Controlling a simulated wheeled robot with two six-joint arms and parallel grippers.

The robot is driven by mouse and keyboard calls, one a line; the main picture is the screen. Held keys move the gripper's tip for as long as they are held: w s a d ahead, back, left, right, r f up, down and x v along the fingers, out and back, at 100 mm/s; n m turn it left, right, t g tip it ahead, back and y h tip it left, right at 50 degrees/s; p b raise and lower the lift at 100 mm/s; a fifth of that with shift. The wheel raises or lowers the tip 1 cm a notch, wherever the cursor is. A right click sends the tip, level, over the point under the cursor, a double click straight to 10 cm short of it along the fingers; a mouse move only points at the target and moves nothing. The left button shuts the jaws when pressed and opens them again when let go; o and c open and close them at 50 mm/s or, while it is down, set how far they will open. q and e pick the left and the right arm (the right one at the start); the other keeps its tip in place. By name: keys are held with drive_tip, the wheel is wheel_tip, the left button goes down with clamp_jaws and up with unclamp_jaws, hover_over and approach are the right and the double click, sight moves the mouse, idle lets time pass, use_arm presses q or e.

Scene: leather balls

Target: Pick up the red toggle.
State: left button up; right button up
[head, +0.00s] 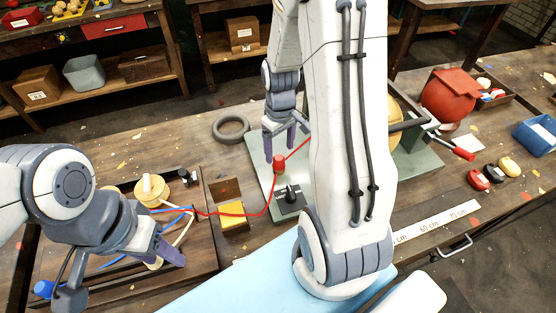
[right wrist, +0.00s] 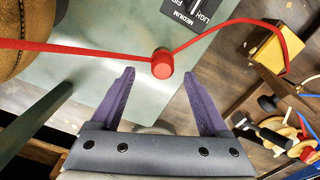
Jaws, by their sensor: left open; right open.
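The red toggle (head: 279,163) is a small red cylinder on a red cord (head: 240,213), over the grey-green metal base plate (head: 262,180). In the right wrist view the toggle (right wrist: 162,68) sits between the line of my two purple fingertips, just at or beyond them; the cord (right wrist: 80,50) runs off to both sides. My right gripper (head: 280,154) is open and empty, its fingers straddling the space just above the toggle. I cannot tell whether they touch it. My left gripper (head: 168,258) is open, low over the wooden tray at left, away from the toggle.
The wooden tray (head: 200,283) at left holds spools and blue and cream cords. A yellow block (head: 232,216) and a black switch with a label plate (head: 290,198) are near the toggle. A red leather ball (head: 448,93) stands at right. A dark ring (head: 231,127) lies behind.

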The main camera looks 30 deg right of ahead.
sight(279, 157)
drive_tip(key=f, duration=0.4)
drive_tip(key=shift+a+f+p, duration=0.2)
drive_tip(key=shift+f+p, duration=0.05)
drive_tip(key=shift+p, duration=0.05)
clamp_jaws()
wheel_tip(279, 157, up, 10)
drive_tip(key=shift+f+b, duration=0.2)
drive_tip(key=shift+b, duration=0.15)
drive_tip(key=shift+f+b, duration=0.9)
drive_tip(key=shift+f, duration=0.25)
